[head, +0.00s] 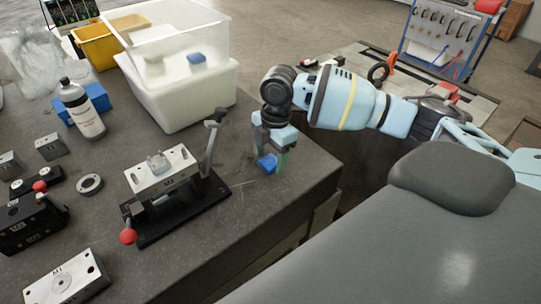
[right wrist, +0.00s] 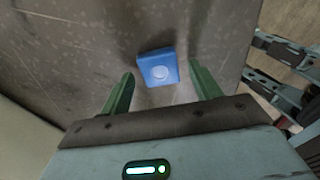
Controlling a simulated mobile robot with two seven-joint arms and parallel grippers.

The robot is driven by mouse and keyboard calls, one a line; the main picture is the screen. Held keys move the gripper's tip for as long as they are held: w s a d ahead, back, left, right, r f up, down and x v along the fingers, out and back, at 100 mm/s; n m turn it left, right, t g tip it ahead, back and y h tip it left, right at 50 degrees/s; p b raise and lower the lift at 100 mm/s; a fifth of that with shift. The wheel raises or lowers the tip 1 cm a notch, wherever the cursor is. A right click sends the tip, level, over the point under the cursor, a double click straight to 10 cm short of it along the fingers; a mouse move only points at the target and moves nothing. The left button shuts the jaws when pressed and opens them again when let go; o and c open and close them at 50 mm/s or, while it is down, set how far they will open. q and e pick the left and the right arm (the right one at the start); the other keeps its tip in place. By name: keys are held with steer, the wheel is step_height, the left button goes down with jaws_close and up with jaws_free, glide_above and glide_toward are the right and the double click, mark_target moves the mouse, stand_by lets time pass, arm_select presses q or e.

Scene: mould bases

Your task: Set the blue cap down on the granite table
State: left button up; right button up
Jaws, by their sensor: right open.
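The blue cap (head: 267,163) is a small blue block on the granite table (head: 250,225) near its right edge. In the right wrist view the blue cap (right wrist: 158,68) shows a pale round spot on its face and lies between and just beyond the fingertips. My right gripper (head: 272,165) points down over it with its green fingers apart. In the right wrist view both fingers of the right gripper (right wrist: 162,80) stand clear of the cap, with a gap on each side.
A black fixture with a metal block (head: 163,172) and a red-knobbed lever stands left of the cap. A white bin (head: 190,95) stands behind. A bottle (head: 82,110), a ring (head: 89,185) and a plate marked M1 (head: 62,281) lie further left. The table's front middle is clear.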

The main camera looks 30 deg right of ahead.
mark_target(275, 159)
step_height(275, 159, up, 12)
steer(key=d, duration=0.1)
steer(key=shift+d+f+p, duration=0.15)
steer(key=shift+d+p, duration=0.05)
steer(key=shift+p, duration=0.1)
stand_by(0.5)
